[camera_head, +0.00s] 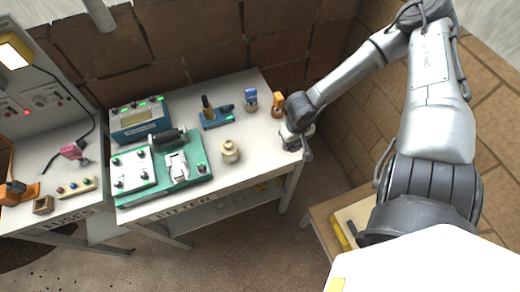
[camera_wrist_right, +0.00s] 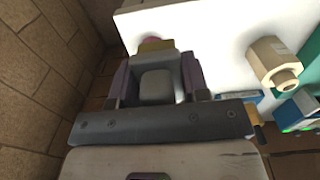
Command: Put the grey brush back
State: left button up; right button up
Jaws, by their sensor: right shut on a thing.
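My right gripper (camera_head: 297,140) is at the right end of the white table (camera_head: 265,160), low over its edge. In the right wrist view its two dark purplish fingers (camera_wrist_right: 156,80) are shut around a grey block-like thing (camera_wrist_right: 157,86), which I take for the grey brush. Yellow and pink bits show just beyond it. The fingers hide its sides, and I cannot tell whether it touches the table. My left gripper is not in view.
A tan knobbed cylinder (camera_head: 230,152) stands left of my right gripper. A blue item (camera_head: 251,98) and an orange item (camera_head: 277,103) stand behind. A blue stand (camera_head: 216,117), a teal meter (camera_head: 140,120) and a green board (camera_head: 190,165) fill the left. The front right tabletop is clear.

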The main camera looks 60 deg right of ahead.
jog(key=w+f+b, duration=0.3)
jog(key=w+b, duration=0.1)
jog(key=w, duration=0.1)
send_over(260, 151)
notch_tip(260, 151, down, 4)
jog(key=shift+s+a+r, duration=0.1)
jog(key=shift+s, duration=0.05)
jog(key=shift+f, duration=2.1)
jog(key=shift+f, duration=0.15)
jog(key=o, duration=0.8)
jog(key=shift+o, duration=0.2)
